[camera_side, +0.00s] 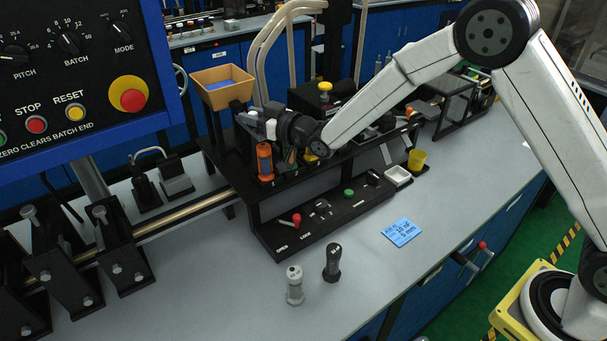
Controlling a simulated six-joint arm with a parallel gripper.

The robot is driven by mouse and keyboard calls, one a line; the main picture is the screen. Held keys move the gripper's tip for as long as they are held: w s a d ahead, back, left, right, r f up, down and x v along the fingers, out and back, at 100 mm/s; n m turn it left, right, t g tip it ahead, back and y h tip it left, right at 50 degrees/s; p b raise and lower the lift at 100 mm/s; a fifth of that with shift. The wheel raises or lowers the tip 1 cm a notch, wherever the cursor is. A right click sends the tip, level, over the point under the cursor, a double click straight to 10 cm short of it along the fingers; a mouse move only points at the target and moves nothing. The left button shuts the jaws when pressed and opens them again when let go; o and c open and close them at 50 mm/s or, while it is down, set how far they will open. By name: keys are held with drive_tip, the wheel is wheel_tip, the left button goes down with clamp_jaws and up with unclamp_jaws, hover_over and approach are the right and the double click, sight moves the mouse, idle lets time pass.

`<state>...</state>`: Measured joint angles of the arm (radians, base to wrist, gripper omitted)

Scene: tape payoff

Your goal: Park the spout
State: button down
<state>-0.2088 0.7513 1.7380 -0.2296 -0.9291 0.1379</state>
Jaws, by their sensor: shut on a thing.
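My gripper (252,124) reaches in from the right, level over the black rack, just right of and below the tan hopper (222,86). It is shut on a small part beside the hopper's stand. The fingers hide most of that part, so I cannot tell whether it is the spout. The hopper holds something blue and narrows downward over a dark stand. An orange cylinder (264,158) stands upright just below my gripper at the rack's left end.
The black rack (255,210) carries a lower panel with a red-knobbed lever (296,219) and a green button (349,193). A blue card (402,231) lies right. The front bench is mostly clear.

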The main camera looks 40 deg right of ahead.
drive_tip(key=shift+a+m+t+h, duration=0.3)
drive_tip(key=shift+m+h, duration=0.2)
drive_tip(key=shift+h, duration=0.1)
idle(0.3)
drive_tip(key=shift+w+a+r+m+g+h, duration=0.1)
drive_tip(key=shift+w+a+m+g+h, duration=0.45)
drive_tip(key=shift+m+h, duration=1.55)
drive_tip(key=shift+w+a+f+m+g+h, duration=0.1)
drive_tip(key=shift+w+a+m+h, duration=0.2)
drive_tip(key=shift+a+m+h, duration=1.7)
drive_tip(key=shift+w+d+r+m+g+h, duration=0.1)
drive_tip(key=shift+w+d+m+g+h, duration=0.6)
drive_tip(key=shift+h, duration=2.8)
drive_tip(key=shift+s+a+r+m+t, duration=0.1)
drive_tip(key=shift+s+a+m+t, duration=0.15)
drive_tip(key=shift+m, duration=0.15)
drive_tip(key=shift+c, duration=2.4)
unclamp_jaws()
drive_tip(key=shift+s, duration=0.1)
drive_tip(key=v, duration=0.7)
drive_tip(key=shift+s+a, duration=0.25)
